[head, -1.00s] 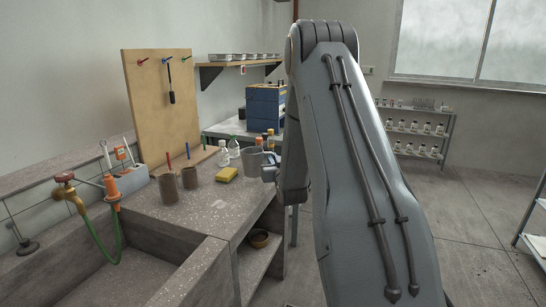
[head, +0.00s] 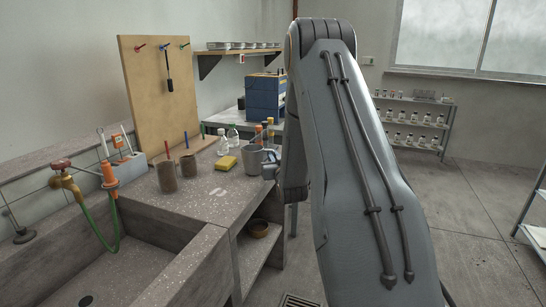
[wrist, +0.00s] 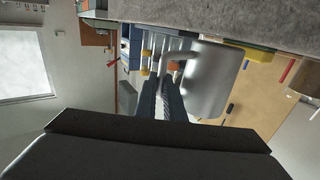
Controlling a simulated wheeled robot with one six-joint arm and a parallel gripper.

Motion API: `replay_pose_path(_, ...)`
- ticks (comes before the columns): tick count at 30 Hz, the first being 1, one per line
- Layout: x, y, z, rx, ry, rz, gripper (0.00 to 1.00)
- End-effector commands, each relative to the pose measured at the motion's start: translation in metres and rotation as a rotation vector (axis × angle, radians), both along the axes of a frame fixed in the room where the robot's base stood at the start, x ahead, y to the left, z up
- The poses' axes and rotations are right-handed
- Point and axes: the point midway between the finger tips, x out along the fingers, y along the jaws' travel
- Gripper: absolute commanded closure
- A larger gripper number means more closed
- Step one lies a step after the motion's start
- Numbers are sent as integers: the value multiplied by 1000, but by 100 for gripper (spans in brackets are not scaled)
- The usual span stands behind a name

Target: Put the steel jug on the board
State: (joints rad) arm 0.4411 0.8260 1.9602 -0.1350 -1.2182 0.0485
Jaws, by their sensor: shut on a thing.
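The steel jug (head: 252,159), a grey metal vessel, is at the right end of the bench in the head view. It also shows close up in the wrist view (wrist: 208,82). My gripper (head: 270,167) is at its right side, partly hidden behind my arm. In the wrist view my gripper (wrist: 163,92) is shut on the jug's handle. I cannot tell whether the jug's base touches the bench. The tan board (head: 152,95) stands upright at the back of the bench. It has red, blue and green pegs, and a black tool hangs from the middle one.
A yellow sponge (head: 225,163), bottles (head: 232,136) and two brown cups (head: 167,177) stand left of the jug. The sink (head: 130,262) with a brass tap (head: 62,180) is at front left. Bare bench lies in front of the sponge.

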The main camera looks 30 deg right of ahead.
Motion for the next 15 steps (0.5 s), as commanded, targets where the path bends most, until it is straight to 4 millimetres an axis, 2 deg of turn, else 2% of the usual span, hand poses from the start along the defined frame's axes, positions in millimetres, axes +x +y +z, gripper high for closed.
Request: replay_pose_path(15,0,0,-10,0,-1,0,100)
